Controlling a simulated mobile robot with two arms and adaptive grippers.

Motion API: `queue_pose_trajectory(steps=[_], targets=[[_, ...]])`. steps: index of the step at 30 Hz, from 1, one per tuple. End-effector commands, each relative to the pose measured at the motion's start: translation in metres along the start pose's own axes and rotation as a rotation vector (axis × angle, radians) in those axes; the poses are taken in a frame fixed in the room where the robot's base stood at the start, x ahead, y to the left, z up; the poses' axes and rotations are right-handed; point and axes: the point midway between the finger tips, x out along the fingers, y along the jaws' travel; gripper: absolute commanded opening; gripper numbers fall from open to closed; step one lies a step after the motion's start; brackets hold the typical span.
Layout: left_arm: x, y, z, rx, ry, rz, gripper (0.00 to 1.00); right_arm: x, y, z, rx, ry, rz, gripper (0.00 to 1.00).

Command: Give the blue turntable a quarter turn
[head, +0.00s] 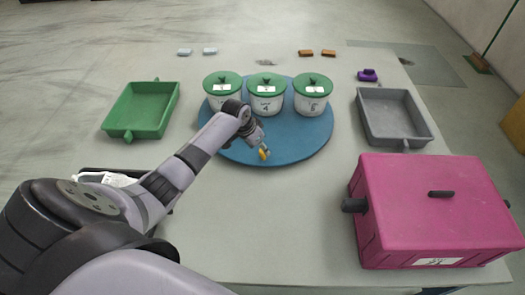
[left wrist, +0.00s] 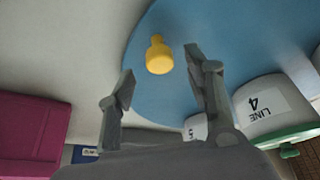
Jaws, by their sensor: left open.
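The blue turntable (head: 305,140) lies flat in the middle of the table, and its surface shows in the left wrist view (left wrist: 220,25). Three white tubs with green lids (head: 267,97) stand in a row on its far half. A yellow knob (head: 264,154) stands near its front edge. In the left wrist view, the knob (left wrist: 158,55) shows between my two fingertips. My left gripper (left wrist: 158,63) is open there, with a gap on both sides of the knob; I cannot tell its exact height. My right gripper is in neither view.
A green tray (head: 112,133) is left of the turntable, a grey tray (head: 428,125) right. A large magenta box (head: 430,205) with dark handles fills the front right. Small light-blue blocks (head: 210,51), brown blocks (head: 328,53) and a purple item (head: 367,75) lie behind. The front middle is clear.

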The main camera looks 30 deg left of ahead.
Motion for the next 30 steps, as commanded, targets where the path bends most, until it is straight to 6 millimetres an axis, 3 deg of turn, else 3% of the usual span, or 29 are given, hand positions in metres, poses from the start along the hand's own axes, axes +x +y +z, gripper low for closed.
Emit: queue_pose_trajectory(steps=[7,19,30], targets=[[0.029,0.001,-0.001,0.000,0.001,0.001,0.47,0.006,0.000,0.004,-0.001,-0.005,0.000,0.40],[0.035,0.000,0.000,0.001,0.000,0.000,0.47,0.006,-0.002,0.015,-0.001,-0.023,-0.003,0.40],[0.035,0.000,0.000,0.000,0.000,0.000,0.23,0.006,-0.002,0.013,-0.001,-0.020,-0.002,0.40]])
